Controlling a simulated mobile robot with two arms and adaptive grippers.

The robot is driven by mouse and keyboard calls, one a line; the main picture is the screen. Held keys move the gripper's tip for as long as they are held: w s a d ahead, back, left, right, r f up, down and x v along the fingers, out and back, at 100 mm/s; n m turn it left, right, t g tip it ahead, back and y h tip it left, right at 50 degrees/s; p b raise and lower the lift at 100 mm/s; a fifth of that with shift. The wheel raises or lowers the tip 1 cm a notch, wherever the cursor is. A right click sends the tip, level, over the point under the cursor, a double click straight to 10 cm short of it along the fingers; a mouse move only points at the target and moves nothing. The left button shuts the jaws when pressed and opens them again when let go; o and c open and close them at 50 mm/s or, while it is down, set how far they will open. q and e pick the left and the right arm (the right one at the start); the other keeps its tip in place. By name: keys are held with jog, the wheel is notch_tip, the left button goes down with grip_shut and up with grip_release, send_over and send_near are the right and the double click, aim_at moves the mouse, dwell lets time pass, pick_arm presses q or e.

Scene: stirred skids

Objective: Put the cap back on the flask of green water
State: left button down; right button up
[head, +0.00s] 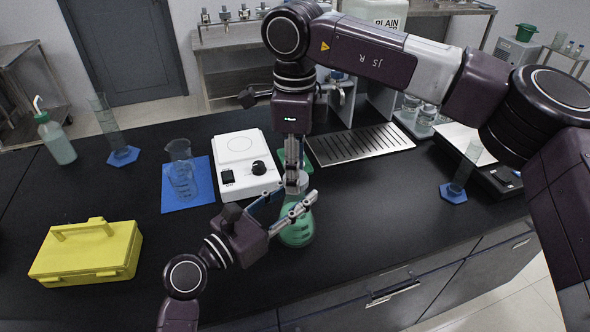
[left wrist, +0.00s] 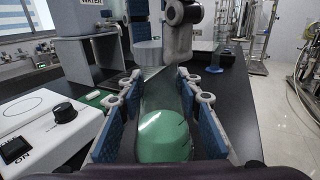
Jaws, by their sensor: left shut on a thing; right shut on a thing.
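The flask (head: 297,233) holds green water and stands near the front edge of the black bench; it also shows in the left wrist view (left wrist: 165,138). My left gripper (head: 294,203) comes in from the lower left and is shut on the flask, with a blue-padded finger on each side. My right gripper (head: 293,172) points down directly above the flask and is shut on the light grey cap (head: 297,183). In the left wrist view the cap (left wrist: 148,52) appears at the top of the flask's neck. The fingers partly hide it, so I cannot tell whether it is seated.
A white hotplate (head: 243,165) stands just behind and left. A beaker (head: 181,175) sits on a blue mat left of it. A yellow case (head: 88,252) is at the front left. A metal drain tray (head: 358,146) lies behind right. The bench's front right is clear.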

jog(key=m, duration=0.5)
jog(key=shift+w+m, duration=0.1)
jog(key=shift+m, duration=0.3)
jog(key=m, duration=0.5)
jog(key=shift+m, duration=0.4)
jog(key=m, duration=0.5)
jog(key=shift+d+m, duration=0.1)
jog(key=shift+m, duration=0.2)
pick_arm(q)
jog(key=shift+f, duration=0.1)
pick_arm(e)
jog(key=m, duration=0.5)
jog(key=o, duration=0.8)
notch_tip(320, 180, up, 12)
